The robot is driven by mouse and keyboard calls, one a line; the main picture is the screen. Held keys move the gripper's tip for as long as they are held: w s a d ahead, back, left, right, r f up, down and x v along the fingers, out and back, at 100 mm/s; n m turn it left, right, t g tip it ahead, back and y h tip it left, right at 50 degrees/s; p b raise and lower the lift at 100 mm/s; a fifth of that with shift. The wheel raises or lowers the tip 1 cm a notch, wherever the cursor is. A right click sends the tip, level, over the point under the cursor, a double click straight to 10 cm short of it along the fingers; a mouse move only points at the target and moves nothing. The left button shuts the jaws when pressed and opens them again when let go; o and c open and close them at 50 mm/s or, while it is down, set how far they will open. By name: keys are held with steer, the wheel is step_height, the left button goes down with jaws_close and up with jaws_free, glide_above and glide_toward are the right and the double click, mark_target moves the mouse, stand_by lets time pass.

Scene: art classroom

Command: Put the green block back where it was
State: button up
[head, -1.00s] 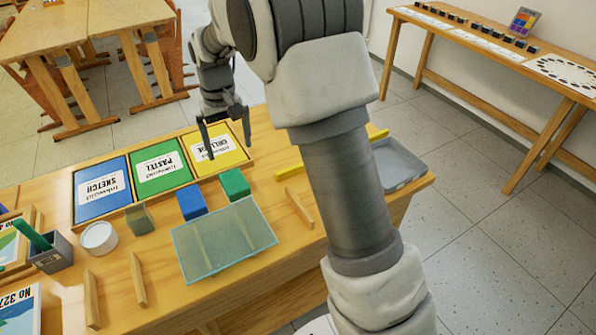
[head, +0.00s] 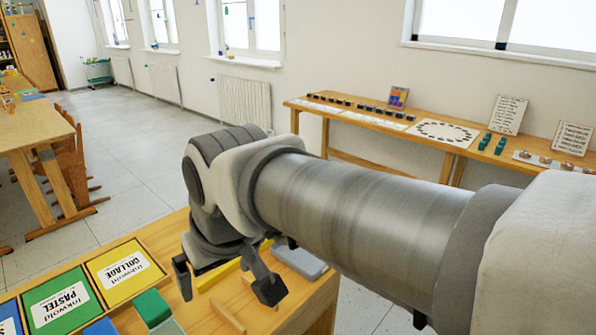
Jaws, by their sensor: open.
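A green block (head: 152,308) stands on the near wooden table, in front of the yellow COLLAGE panel (head: 124,268). The top of a blue block (head: 101,326) shows beside it, cut by the bottom edge of the view. My gripper (head: 226,287) is open and empty, to the right of the green block in the picture. Its two fingers are wide apart and point down over the table. The green PASTEL panel (head: 62,302) and part of the blue SKETCH panel (head: 9,322) show at the left.
A grey tray (head: 300,262) and a yellow bar (head: 218,275) lie behind my gripper. A wooden strip (head: 228,316) lies near its fingers. A long side table (head: 375,122) along the wall carries small dark blocks, cards and several green pieces (head: 493,143).

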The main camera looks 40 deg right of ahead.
steer(key=shift+t, duration=0.4)
steer(key=s, duration=0.1)
steer(key=s+f, duration=0.1)
steer(key=s, duration=0.2)
steer(key=shift+d+f, duration=0.15)
steer(key=shift+d, duration=0.2)
step_height(320, 180, up, 8)
steer(key=p, duration=0.8)
steer(key=shift+r, duration=0.25)
steer(key=shift+w, duration=0.1)
